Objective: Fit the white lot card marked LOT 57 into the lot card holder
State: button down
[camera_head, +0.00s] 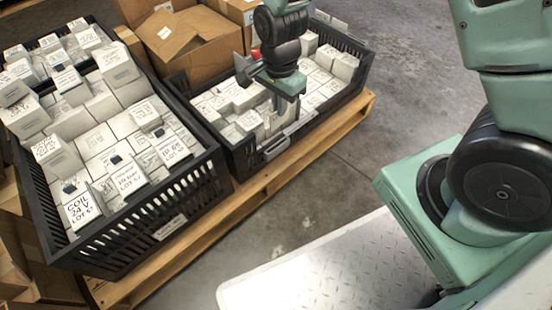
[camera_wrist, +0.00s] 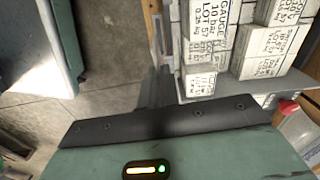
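My gripper (camera_head: 276,103) is over the front part of the right black crate (camera_head: 352,96), pointing down close to its front rim. In the wrist view, a narrow grey upright shape shows beyond the gripper body; I cannot tell whether it is a finger or something held. A grey metal piece (camera_head: 290,134), which looks like the lot card holder, is on the front rim of the right crate, just below my gripper. I cannot make out a loose white card marked LOT 57. Whether my fingers are open or shut is not clear.
White boxes marked LOT 57 (camera_wrist: 208,30) stand close to my gripper. The left black crate (camera_head: 215,185) is heaped with white boxes and has a white label (camera_head: 170,227). Both crates sit on a wooden pallet (camera_head: 262,183). Concrete floor lies in front.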

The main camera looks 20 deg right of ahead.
jog(key=shift+s+a+f+m, duration=0.15)
jog(key=shift+a+f+m, duration=0.15)
jog(key=shift+f, duration=0.2)
jog(key=shift+f+b, duration=0.3)
jog(key=shift+b, duration=0.1)
notch_tip(320, 180, down, 10)
jog(key=b, duration=0.6)
jog(key=shift+r+b, duration=0.25)
jog(key=shift+b, duration=0.1)
jog(key=shift+r, duration=0.15)
jog(key=c, duration=1.6)
grip_release()
jog(key=shift+c, duration=0.2)
